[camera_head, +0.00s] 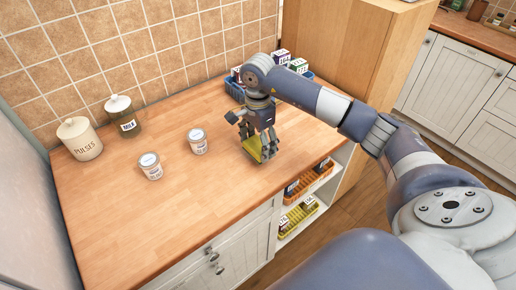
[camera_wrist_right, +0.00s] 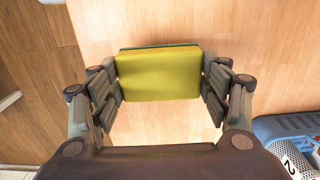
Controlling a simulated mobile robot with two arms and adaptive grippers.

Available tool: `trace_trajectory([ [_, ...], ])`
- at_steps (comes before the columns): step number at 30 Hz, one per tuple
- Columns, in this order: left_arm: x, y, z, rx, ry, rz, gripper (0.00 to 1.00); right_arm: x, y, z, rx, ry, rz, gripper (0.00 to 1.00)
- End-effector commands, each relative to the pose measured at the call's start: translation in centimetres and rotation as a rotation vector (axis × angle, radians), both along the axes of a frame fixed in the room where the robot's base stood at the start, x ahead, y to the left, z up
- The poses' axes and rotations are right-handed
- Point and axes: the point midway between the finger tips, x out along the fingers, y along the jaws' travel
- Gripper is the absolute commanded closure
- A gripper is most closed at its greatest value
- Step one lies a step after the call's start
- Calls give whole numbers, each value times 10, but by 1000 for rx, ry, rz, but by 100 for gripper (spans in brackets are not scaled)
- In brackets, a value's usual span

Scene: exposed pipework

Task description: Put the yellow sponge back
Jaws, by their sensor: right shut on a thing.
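The yellow sponge (camera_head: 252,149) is held between the fingers of my right gripper (camera_head: 262,146), over the wooden counter near its front edge. The right wrist view shows the sponge (camera_wrist_right: 158,74) with its yellow face towards the camera and a thin darker layer along its far edge. The fingers of my right gripper (camera_wrist_right: 160,85) press on its two short sides. I cannot tell whether the sponge touches the counter. My left gripper is not in view.
A blue basket (camera_head: 236,90) with small boxes stands at the back right of the counter (camera_head: 120,215); its corner shows in the wrist view (camera_wrist_right: 280,126). Two small jars (camera_head: 198,141) and two lidded canisters (camera_head: 80,139) stand left. Open shelves (camera_head: 312,212) below hold orange and yellow baskets.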

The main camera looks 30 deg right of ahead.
Motion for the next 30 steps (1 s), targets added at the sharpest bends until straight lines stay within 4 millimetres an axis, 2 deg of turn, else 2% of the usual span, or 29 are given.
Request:
trace_trajectory([
  [8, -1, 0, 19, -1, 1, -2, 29, -2, 0, -31, 1, 4, -1, 52],
  [19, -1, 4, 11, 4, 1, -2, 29, -1, 0, -39, -1, 1, 0, 52],
  [20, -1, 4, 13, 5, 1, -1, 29, -1, 0, -37, -1, 1, 0, 23],
  [21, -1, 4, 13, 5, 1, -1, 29, -1, 0, -36, 0, 1, 0, 14],
  [22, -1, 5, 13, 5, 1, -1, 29, -1, 0, -36, 0, 1, 0, 10],
  [30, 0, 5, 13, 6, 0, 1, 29, -1, 0, -36, 0, 1, 0, 10],
])
